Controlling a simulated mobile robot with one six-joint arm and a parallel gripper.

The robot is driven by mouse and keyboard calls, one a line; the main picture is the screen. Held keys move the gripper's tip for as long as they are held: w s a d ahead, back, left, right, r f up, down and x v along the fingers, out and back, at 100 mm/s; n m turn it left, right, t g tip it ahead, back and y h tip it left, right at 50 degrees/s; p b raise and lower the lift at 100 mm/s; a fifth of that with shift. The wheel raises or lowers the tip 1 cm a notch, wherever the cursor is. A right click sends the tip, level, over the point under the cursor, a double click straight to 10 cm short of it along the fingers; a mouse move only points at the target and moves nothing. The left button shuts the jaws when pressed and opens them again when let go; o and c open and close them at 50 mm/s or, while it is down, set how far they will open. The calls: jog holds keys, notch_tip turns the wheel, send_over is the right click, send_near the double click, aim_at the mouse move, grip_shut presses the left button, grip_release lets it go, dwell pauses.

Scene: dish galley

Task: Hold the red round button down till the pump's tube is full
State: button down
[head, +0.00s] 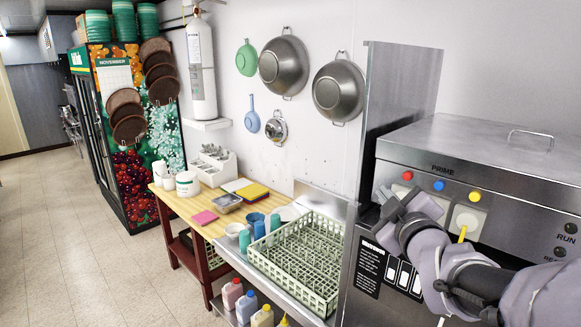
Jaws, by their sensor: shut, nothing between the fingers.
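The red round button (407,175) is on the sloped front panel of the steel machine (470,150), under the word PRIME. A blue button (439,185) and a yellow button (474,196) sit to its right. My gripper (386,197) is shut and empty, just below and left of the red button in the picture. The button's face shows clear of it; I cannot tell whether any part of the gripper touches the panel. A pale plate with a short yellow piece (462,233) shows right of my wrist. I cannot make out the tube's fill level.
A green dish rack (293,262) stands on the steel counter left of the machine. A tall steel side panel (392,110) rises beside the machine. RUN and other dark knobs (571,228) are at the far right. Colored bottles (247,307) stand below the counter. Open floor lies at left.

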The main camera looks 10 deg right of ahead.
aim_at(407, 176)
jog(key=shift+w+d+p, duration=0.4)
jog(key=shift+w+d, duration=0.45)
jog(key=shift+d, duration=0.25)
jog(key=shift+w+d+p, duration=0.45)
jog(key=shift+w+d, duration=0.4)
jog(key=shift+d, duration=0.2)
jog(key=shift+w+d+p, duration=0.4)
jog(key=shift+w+d, duration=0.45)
jog(key=shift+d, duration=0.25)
jog(key=shift+w+d, duration=0.25)
jog(key=shift+d, duration=0.1)
jog(key=shift+w+d, duration=0.25)
jog(key=shift+d, duration=0.1)
dwell(2.0)
jog(key=shift+a+b, duration=0.1)
jog(key=shift+b, duration=0.25)
jog(key=shift+s+a+b, duration=0.55)
jog(key=shift+a, duration=0.05)
